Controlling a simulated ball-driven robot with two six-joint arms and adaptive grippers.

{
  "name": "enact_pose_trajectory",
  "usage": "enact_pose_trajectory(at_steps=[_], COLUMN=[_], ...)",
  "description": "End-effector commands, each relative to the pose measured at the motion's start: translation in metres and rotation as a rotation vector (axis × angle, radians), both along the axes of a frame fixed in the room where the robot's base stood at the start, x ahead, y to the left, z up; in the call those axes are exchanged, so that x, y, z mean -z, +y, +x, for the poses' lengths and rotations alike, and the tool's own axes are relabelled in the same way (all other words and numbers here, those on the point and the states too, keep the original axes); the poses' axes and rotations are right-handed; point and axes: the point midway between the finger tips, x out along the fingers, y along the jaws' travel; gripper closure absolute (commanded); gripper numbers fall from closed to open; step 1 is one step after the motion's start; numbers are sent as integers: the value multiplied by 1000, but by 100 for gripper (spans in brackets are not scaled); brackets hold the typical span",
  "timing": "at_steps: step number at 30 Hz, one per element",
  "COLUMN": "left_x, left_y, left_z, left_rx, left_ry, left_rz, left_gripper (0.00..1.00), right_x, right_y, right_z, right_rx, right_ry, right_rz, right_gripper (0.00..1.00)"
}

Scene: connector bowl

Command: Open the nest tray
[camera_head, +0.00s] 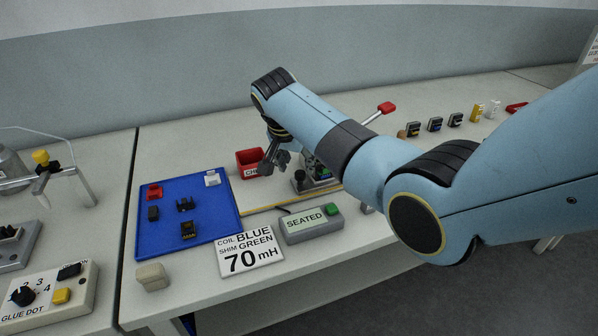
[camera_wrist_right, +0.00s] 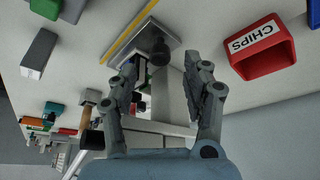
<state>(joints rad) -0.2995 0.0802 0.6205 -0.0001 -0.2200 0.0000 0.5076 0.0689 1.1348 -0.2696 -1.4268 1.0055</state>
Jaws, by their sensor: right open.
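A small press-like fixture (camera_head: 318,176) stands mid-table, partly hidden behind my right arm. A grey plate with a black round knob (camera_head: 299,176) sits at its front left; I take this as the nest tray, but cannot be sure. The knob also shows in the right wrist view (camera_wrist_right: 160,54), on the grey plate (camera_wrist_right: 143,36). My right gripper (camera_head: 274,161) hangs just left of the fixture. In the right wrist view its two fingers (camera_wrist_right: 161,64) are spread and empty, with the knob showing between and beyond their tips. My left gripper is not in view.
A red CHIPS bin (camera_head: 248,162) stands close behind my right gripper. A blue mat (camera_head: 165,220) with several small parts lies left. A grey SEATED box (camera_head: 310,224) and a text card (camera_head: 249,252) are in front. A red-tipped lever (camera_head: 387,108) sticks out behind my arm.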

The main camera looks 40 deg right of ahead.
Motion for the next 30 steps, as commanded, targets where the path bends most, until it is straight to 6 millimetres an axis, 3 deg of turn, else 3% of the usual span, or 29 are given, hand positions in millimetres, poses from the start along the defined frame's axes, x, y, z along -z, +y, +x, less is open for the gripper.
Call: enact_pose_trajectory(at_steps=[6,18,27,30], left_x=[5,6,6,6], left_y=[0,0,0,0], left_z=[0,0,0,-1], left_rx=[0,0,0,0], left_ry=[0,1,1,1], left_rz=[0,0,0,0], left_gripper=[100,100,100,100], right_x=[30,37,37,37], right_y=[-10,-13,-13,-13], right_z=[6,8,7,7], right_rx=[-1,-1,-1,-1], right_ry=[1,0,0,0], right_rz=[1,0,0,0], right_gripper=[51,52,91,100])
